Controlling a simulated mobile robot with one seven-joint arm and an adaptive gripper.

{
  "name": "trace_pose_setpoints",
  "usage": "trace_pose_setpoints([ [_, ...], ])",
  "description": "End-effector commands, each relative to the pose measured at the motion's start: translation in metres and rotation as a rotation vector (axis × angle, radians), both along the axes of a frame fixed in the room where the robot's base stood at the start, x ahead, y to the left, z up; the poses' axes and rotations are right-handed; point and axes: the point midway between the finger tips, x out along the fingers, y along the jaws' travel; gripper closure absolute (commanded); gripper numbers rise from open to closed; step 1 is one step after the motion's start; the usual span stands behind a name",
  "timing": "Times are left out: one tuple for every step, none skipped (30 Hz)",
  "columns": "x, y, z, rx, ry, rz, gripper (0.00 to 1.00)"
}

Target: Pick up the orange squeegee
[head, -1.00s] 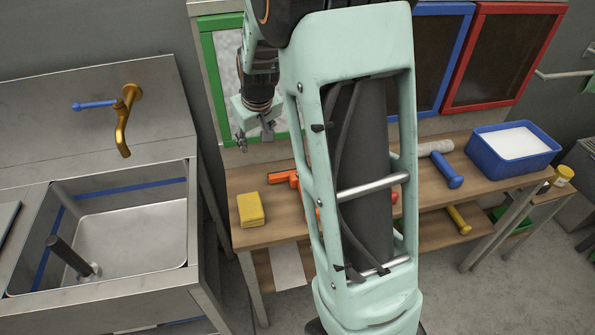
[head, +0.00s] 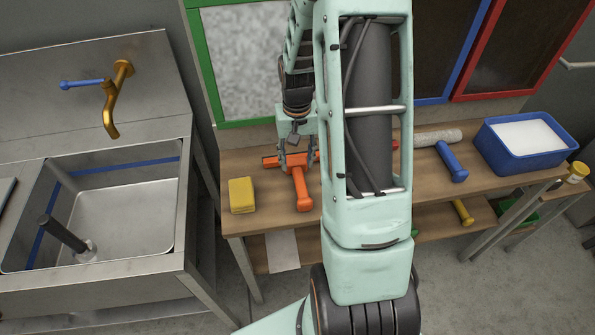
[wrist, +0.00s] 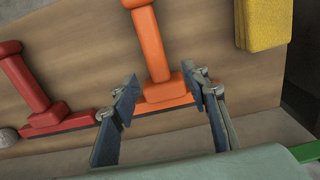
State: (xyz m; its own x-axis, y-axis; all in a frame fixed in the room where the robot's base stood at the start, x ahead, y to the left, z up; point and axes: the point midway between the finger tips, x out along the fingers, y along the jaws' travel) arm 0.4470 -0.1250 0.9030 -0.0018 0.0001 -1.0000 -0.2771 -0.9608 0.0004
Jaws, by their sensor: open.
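The orange squeegee (head: 302,188) lies on the wooden bench, its handle toward the bench's front edge and its crosswise head toward the wall. It also shows in the wrist view (wrist: 151,45), upper middle. My gripper (head: 297,160) is open above the squeegee's head. In the wrist view my gripper's two fingers (wrist: 166,92) appear on either side of the base of the handle where it joins the head. I cannot tell whether they touch it. My arm's column hides part of the bench in the head view.
A yellow sponge (head: 241,195) lies left of the squeegee. A red squeegee (wrist: 30,80) lies on its other side. A sink (head: 125,220) is at left.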

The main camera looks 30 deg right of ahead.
Motion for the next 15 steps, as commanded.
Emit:
trace_pose_setpoints([
  [-0.001,0.000,-0.006,0.001,0.002,0.000,0.58],
  [-0.001,0.000,-0.009,0.001,0.002,0.000,0.58],
  [-0.001,0.000,-0.012,0.000,0.001,0.000,0.58],
  [0.000,0.000,-0.013,0.000,0.001,0.000,0.58],
  [0.000,0.000,-0.014,0.000,0.000,0.000,0.58],
  [0.000,0.000,-0.016,0.000,0.000,0.000,0.58],
  [0.000,0.000,-0.018,0.000,0.000,0.000,0.58],
  [-0.001,-0.001,-0.021,0.000,0.001,0.000,0.58],
  [-0.001,-0.001,-0.025,0.001,0.002,0.000,0.58],
  [-0.001,-0.001,-0.028,0.002,0.003,0.000,0.58],
  [-0.001,-0.002,-0.032,0.002,0.003,0.000,0.58],
  [-0.001,-0.003,-0.037,0.001,0.003,0.000,0.58],
  [-0.001,-0.003,-0.041,0.001,0.003,0.000,0.58],
  [-0.001,-0.004,-0.045,0.001,0.002,0.001,0.58],
  [-0.001,-0.004,-0.051,0.001,0.002,0.001,0.58],
])
